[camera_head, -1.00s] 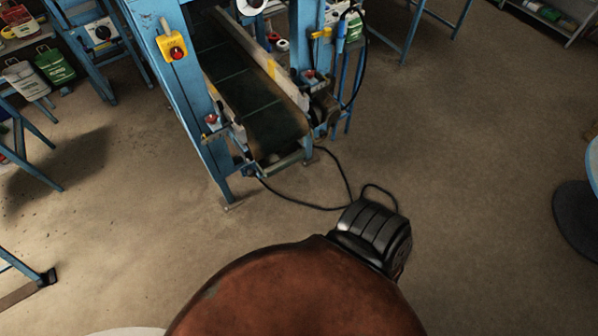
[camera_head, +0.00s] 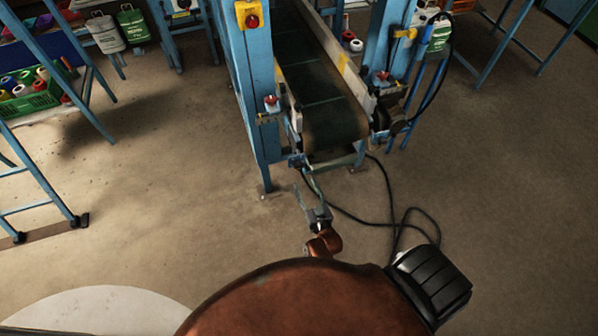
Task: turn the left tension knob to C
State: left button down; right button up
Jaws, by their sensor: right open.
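My right gripper (camera_head: 308,194) is open and empty, low in the middle of the head view. It appears in front of the near end of the conveyor (camera_head: 325,117) on the blue machine frame (camera_head: 257,75). Red knobs or buttons show on the left post (camera_head: 270,101) and the right post (camera_head: 383,76). No letters can be read on either, and I cannot tell whether one is the left tension knob. The upper part of the machine is cut off by the picture's top edge. My left gripper is not in view.
A black cable (camera_head: 347,212) lies on the floor before the machine. Blue stands (camera_head: 45,180) are at the left, with a green crate of spools (camera_head: 32,104). Open floor (camera_head: 165,185) lies left of the machine and to its right (camera_head: 530,160).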

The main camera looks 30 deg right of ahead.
aim_at(300, 168)
jog(key=x, duration=0.3)
jog(key=r+x, duration=0.1)
jog(key=x, duration=0.2)
jog(key=shift+w+d+r+b, duration=0.15)
jog(key=shift+w+d+b, duration=0.1)
jog(key=shift+w+b, duration=0.15)
jog(key=shift+w+d, duration=0.15)
jog(key=shift+w, duration=0.45)
jog(key=shift+c, duration=0.4)
jog(key=c, duration=1.1)
jog(key=shift+o, duration=0.2)
